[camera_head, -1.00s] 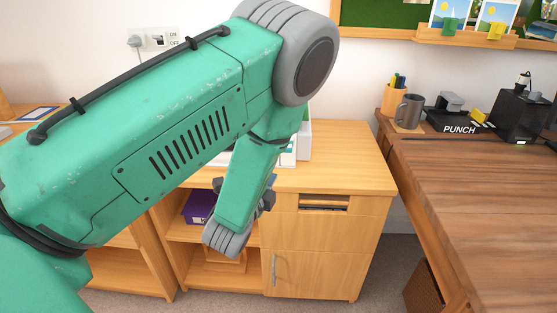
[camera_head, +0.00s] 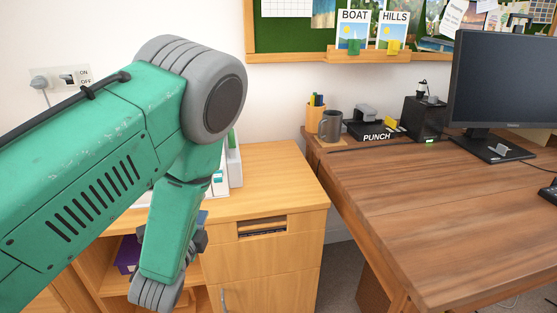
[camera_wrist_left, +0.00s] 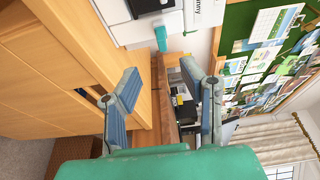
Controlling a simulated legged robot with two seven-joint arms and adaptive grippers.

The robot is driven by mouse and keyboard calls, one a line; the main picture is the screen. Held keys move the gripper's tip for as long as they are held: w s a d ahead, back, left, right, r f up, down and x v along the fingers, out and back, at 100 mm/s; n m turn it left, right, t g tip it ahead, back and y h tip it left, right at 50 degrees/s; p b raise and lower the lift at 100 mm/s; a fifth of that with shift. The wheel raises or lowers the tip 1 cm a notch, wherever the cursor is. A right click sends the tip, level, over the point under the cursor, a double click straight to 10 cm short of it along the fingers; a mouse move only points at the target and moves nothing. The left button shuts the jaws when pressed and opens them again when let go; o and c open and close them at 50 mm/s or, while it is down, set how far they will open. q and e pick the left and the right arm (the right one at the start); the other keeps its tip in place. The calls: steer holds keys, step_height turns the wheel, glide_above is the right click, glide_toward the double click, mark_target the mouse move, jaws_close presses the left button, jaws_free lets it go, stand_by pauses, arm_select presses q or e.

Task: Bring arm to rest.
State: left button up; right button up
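My left arm comes in from the left in the head view, its green links bent downward at a grey joint in front of the low wooden cabinet. Its gripper is mostly hidden behind the lower link there. In the left wrist view my left gripper (camera_wrist_left: 160,72) has its two blue-grey fingers well apart, with nothing held between them. My right gripper is in neither view.
The wooden cabinet (camera_head: 268,268) is close behind the arm. The brown desk (camera_head: 430,200) at right bears a mug (camera_head: 331,126), a pen pot, a punch (camera_head: 377,131), a black box and a monitor (camera_head: 505,82). Its middle is clear. A noticeboard shelf (camera_head: 370,56) hangs above.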

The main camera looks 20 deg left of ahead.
arm_select(q)
steer(key=s+f+n+g, duration=0.5)
steer(key=f, duration=0.4)
steer(key=s+d+f+n+g+h, duration=0.1)
steer(key=s+d+f+n+g, duration=0.1)
steer(key=s, duration=0.6)
steer(key=s+d+f+n+g+h+p, duration=0.1)
steer(key=s+d+f+n+g+h, duration=0.1)
steer(key=s+f+g, duration=0.4)
steer(key=s+d+f+n+g+h+p, duration=0.1)
steer(key=s+d+f+n+g, duration=0.2)
steer(key=s, duration=0.7)
steer(key=d+f+n, duration=0.1)
steer(key=n, duration=0.1)
steer(key=shift+s+n+g, duration=0.15)
steer(key=shift+n+g, duration=0.15)
steer(key=shift+g, duration=0.1)
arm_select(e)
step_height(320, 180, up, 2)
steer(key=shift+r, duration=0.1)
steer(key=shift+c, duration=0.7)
